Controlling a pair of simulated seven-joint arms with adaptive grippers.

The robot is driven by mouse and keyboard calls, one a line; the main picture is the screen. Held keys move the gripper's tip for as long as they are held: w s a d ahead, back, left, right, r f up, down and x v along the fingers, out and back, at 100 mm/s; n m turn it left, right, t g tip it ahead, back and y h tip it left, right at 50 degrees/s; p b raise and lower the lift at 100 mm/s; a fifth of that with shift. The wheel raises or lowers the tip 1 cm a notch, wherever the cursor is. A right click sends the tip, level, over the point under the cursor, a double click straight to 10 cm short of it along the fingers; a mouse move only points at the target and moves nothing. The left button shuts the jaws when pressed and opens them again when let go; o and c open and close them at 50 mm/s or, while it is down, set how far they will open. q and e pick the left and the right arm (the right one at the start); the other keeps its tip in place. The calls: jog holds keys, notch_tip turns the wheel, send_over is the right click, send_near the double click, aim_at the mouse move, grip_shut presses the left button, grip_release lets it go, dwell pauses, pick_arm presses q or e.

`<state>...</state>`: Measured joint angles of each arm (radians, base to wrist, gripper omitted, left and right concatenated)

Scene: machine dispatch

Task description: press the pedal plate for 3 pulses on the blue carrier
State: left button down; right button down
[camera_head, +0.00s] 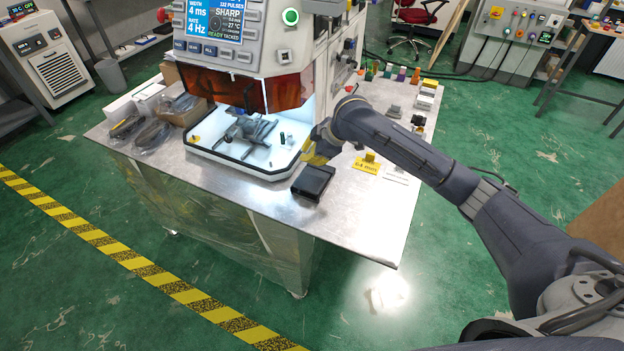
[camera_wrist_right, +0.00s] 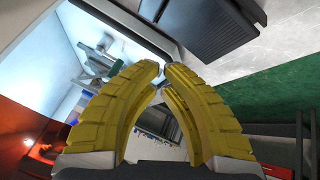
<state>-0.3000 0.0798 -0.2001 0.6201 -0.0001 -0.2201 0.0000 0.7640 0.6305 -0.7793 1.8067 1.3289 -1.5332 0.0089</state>
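A black box-like pedal (camera_head: 313,181) lies on the metal table near its front edge. In the right wrist view a dark ribbed block (camera_wrist_right: 215,22), apparently the same pedal, shows beyond the fingers. My right gripper (camera_head: 318,150) is above the table, just behind the pedal and beside the machine's lit chamber. In the wrist view its yellow fingers (camera_wrist_right: 163,72) come together at the tips with nothing visible between them. Contact with the pedal is not visible. A grey fixture (camera_head: 247,133) stands in the chamber. I cannot make out a blue carrier. My left gripper is not in view.
The machine (camera_head: 270,40) has a screen showing 4 ms, 4 Hz and READY. A yellow sign (camera_head: 366,166) stands right of the pedal. Small coloured pieces (camera_head: 388,72) stand at the back right. Bagged cables (camera_head: 150,134) lie left. The front right tabletop is clear.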

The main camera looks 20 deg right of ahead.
aim_at(305, 175)
dwell(0.7)
jog(key=shift+w+d+r, duration=0.1)
jog(key=shift+r, duration=1.8)
jog(key=shift+s+a+f, duration=0.15)
jog(key=shift+f, duration=2.05)
jog(key=shift+s+a+f, duration=0.15)
jog(key=shift+f, duration=2)
jog(key=shift+s+f, duration=0.15)
jog(key=shift+f, duration=1.1)
jog(key=shift+r, duration=1.2)
jog(key=shift+r, duration=0.15)
